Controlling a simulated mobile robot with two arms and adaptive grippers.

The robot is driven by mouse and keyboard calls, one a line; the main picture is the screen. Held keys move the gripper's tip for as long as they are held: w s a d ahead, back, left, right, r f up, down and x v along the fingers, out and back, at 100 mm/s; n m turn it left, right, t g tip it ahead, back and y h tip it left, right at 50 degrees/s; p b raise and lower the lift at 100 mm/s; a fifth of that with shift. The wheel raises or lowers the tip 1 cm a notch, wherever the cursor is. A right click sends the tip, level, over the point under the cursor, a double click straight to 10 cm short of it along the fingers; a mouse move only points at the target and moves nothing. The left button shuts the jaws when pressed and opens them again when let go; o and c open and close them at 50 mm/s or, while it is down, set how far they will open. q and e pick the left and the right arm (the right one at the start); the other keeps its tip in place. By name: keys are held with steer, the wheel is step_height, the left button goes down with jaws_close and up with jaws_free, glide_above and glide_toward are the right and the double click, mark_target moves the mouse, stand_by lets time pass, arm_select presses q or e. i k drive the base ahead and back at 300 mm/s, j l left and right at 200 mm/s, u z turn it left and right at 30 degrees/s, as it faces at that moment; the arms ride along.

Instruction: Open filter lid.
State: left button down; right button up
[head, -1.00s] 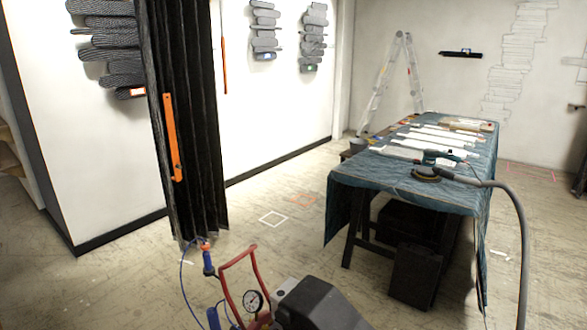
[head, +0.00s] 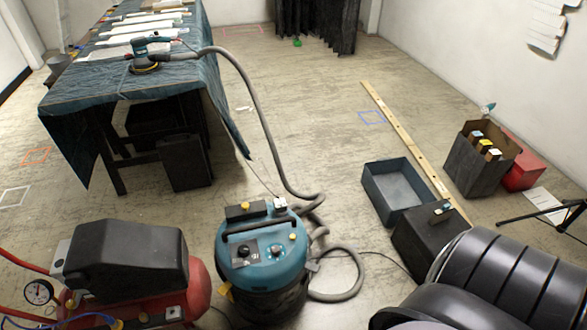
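No part that I can clearly name as a filter lid shows. A teal and dark vacuum (head: 265,255) stands at the bottom middle. Its round teal top is on, with a dark handle, a dial and yellow fittings. A grey hose (head: 262,125) runs from it up to a sander (head: 145,62) on the table. A large black ribbed, rounded object (head: 510,275) with a light rim fills the bottom right corner and is cut off by the frame; I cannot tell what it is. Neither of my grippers is in view.
A red compressor (head: 195,285) with a black cover stands left of the vacuum. A cloth-covered table (head: 75,105) is at upper left. An open bin (head: 398,190), a black case (head: 430,243), a long wooden strip (head: 400,130) and a dark box (head: 483,160) lie right. The middle floor is clear.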

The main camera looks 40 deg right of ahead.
mark_target(245, 211)
steer(key=z, duration=0.85)
